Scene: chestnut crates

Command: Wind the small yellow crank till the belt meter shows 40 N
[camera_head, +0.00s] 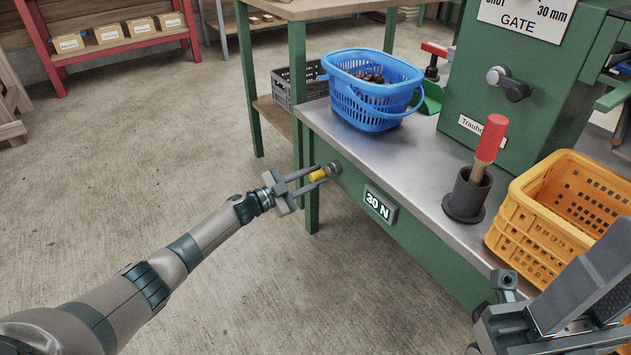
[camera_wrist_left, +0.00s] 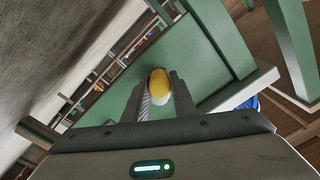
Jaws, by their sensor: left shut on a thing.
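The small yellow crank (camera_head: 318,175) sticks out of the green front of the machine bench, at its left end. My left gripper (camera_head: 312,178) is shut on it, with one finger on each side. In the left wrist view the yellow crank knob (camera_wrist_left: 159,82) shows between the fingers of my left gripper (camera_wrist_left: 163,98). The belt meter (camera_head: 378,205) on the bench front, right of the crank, reads 30 N. My right gripper (camera_head: 585,295) is at the lower right, near the yellow crate and cut by the frame edge; its jaw opening is not clear.
A blue basket (camera_head: 375,112) with brown chestnuts stands on the metal bench top (camera_head: 400,160). A red-handled tool stands in a dark holder (camera_head: 464,198), beside the yellow crate (camera_head: 530,225). A green machine (camera_head: 535,75) rises behind them. The floor (camera_head: 150,180) to the left is clear.

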